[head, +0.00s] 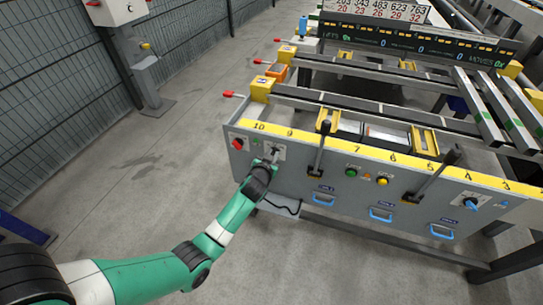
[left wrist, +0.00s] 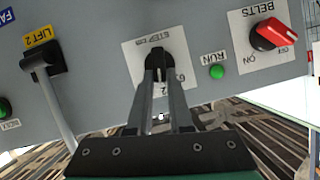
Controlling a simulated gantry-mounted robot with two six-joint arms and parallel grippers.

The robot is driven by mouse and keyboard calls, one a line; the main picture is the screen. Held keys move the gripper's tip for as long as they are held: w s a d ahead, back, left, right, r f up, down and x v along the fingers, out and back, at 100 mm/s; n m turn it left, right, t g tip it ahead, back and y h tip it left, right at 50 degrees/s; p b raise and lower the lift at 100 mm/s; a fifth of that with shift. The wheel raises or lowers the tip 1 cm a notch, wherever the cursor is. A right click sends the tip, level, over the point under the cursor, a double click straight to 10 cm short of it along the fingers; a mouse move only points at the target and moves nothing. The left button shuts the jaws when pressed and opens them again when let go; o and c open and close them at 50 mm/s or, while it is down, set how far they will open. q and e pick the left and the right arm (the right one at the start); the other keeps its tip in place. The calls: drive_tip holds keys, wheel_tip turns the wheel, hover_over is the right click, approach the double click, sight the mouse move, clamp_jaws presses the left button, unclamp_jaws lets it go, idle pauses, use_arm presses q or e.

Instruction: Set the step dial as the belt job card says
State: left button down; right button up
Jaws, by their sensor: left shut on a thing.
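The step dial is a black knob (left wrist: 154,58) on a white plate marked STEP in the left wrist view. Its plate (head: 277,149) also shows on the grey front panel in the head view. My left gripper (left wrist: 159,78) is shut on the knob, one finger on each side. In the head view my left gripper (head: 273,160) is at the plate and covers part of it. The setting that the knob points to is hidden by the fingers. I cannot make out a belt job card. My right gripper is not in view.
Beside the dial are a green RUN lamp (left wrist: 217,72) and a red BELTS switch (left wrist: 276,36). The LIFT 2 lever (left wrist: 55,100) stands on the other side. A board of numbers (head: 375,11) stands at the back. Open floor (head: 150,190) lies left of the table.

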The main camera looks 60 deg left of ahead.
use_arm(q)
drive_tip(key=shift+w+d+f+m+g+y+b, duration=0.15)
drive_tip(key=shift+m+g+y+b, duration=0.25)
drive_tip(key=shift+m+b, duration=0.35)
drive_tip(key=shift+w+d+f+m+g+y+b, duration=0.1)
drive_tip(key=shift+d+f+m+g+y+b, duration=0.1)
drive_tip(key=shift+m+y+b, duration=0.5)
drive_tip(key=shift+w+d+f+m+g+y+b, duration=0.1)
drive_tip(key=shift+m+g+y+b, duration=0.15)
drive_tip(key=shift+m+b, duration=0.5)
drive_tip(key=c, duration=0.8)
unclamp_jaws()
drive_tip(key=shift+r, duration=0.1)
